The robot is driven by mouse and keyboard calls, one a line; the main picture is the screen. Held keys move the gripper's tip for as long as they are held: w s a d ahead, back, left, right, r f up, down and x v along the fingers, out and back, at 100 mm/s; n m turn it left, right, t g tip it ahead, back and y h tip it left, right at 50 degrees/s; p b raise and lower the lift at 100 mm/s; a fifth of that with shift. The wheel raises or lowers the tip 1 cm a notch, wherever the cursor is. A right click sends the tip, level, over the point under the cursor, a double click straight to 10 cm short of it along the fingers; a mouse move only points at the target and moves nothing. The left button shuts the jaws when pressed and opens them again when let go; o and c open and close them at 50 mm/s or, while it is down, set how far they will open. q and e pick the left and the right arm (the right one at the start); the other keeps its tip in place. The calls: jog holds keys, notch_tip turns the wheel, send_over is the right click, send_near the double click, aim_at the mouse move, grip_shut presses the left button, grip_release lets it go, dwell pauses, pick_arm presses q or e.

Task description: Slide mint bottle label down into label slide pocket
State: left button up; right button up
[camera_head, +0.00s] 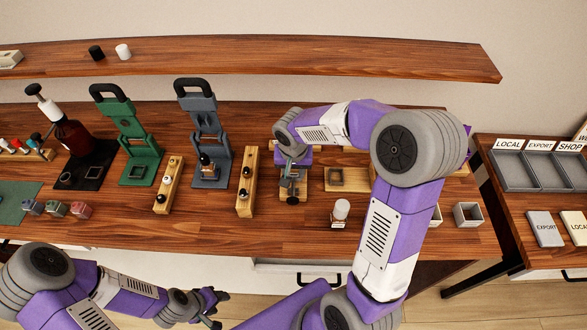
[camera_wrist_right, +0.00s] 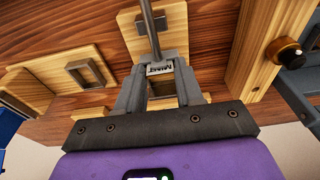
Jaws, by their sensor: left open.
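My right gripper (camera_head: 291,186) is over a small wooden plate (camera_head: 297,197) in the middle of the bench. In the right wrist view the gripper (camera_wrist_right: 160,73) has its fingers on both sides of a small white label marked MINT (camera_wrist_right: 160,68), upside down in the picture. A grey metal part (camera_wrist_right: 151,20) on the wooden plate lies just beyond the label. I cannot tell whether this part is the label pocket, or whether the label touches it. A small bottle with a white cap (camera_head: 341,209) stands right of the gripper. My left gripper (camera_head: 209,304) is open and empty at the front.
A wooden plate with a grey square frame (camera_head: 336,178) lies right of the gripper. A wooden bar with round knobs (camera_head: 246,191) stands left. Green (camera_head: 139,150) and grey-blue (camera_head: 207,135) presses stand further left. A sorting tray (camera_head: 540,168) is at the right.

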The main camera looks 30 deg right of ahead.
jog(key=o, duration=0.5)
jog(key=shift+s+a+r+p, duration=0.1)
jog(key=shift+s+r+p, duration=0.1)
jog(key=shift+r, duration=1.05)
jog(key=shift+s+a+r+p, duration=0.15)
jog(key=shift+r+p, duration=0.1)
jog(key=shift+r, duration=1.05)
jog(key=shift+s+a+r+p, duration=0.1)
jog(key=shift+s+r+p, duration=0.1)
jog(key=shift+r, duration=1.05)
